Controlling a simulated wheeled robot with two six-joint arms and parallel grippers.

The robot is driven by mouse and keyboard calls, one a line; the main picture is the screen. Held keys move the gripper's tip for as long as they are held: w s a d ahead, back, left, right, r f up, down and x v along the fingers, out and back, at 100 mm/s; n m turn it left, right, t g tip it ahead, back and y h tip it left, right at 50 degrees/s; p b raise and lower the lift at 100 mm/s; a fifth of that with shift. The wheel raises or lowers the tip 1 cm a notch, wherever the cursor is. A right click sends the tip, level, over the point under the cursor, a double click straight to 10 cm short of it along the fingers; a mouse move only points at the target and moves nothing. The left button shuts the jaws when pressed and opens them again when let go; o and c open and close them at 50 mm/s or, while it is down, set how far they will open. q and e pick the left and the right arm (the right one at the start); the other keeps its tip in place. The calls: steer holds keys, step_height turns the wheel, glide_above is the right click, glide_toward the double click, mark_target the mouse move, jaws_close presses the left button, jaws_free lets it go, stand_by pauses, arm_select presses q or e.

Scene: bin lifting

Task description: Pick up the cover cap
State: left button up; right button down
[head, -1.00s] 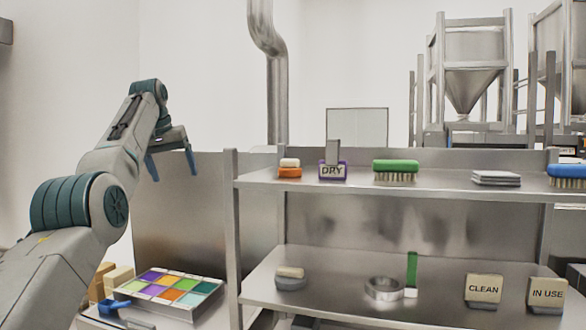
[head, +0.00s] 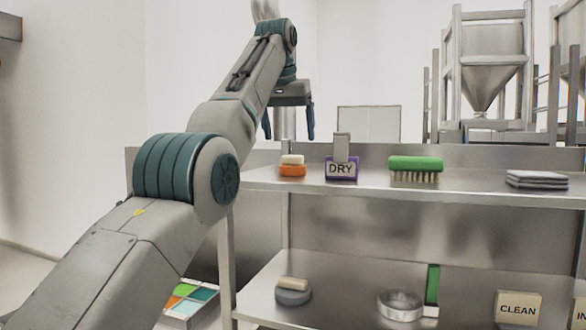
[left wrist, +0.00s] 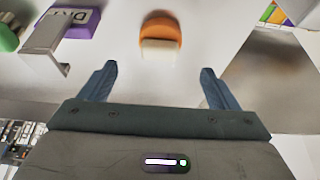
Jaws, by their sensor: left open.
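No label marks the cover cap. A round shallow steel piece (head: 400,305) on the lower shelf looks most like a cap. My left gripper (head: 289,137) is open and empty, fingers down, in front of the upper shelf's left end. An orange block with a cream top (head: 292,167) sits on that shelf just below it. In the left wrist view the orange block (left wrist: 160,38) lies between and beyond the open fingertips (left wrist: 158,70), not touched. My right gripper is not in view.
The lower shelf has a grey block (head: 293,293), a green upright piece (head: 432,284) and a CLEAN sign (head: 518,308). A colored tray (head: 190,302) is partly behind my arm.

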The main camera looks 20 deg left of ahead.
mark_target(293, 165)
arm_select(q)
steer(key=shift+b+x, duration=0.3)
steer(key=shift+x, duration=0.9)
steer(key=shift+w+f, duration=0.25)
steer(key=shift+f, duration=0.4)
steer(key=x, duration=0.3)
steer(key=shift+w+d+f+b, duration=0.1)
steer(key=shift+w+f+b, duration=0.05)
steer(key=shift+b, duration=0.25)
steer(key=shift+f, duration=0.45)
steer(key=shift+c, duration=0.4)
steer(key=c, duration=0.7)
steer(key=shift+c, duration=0.9)
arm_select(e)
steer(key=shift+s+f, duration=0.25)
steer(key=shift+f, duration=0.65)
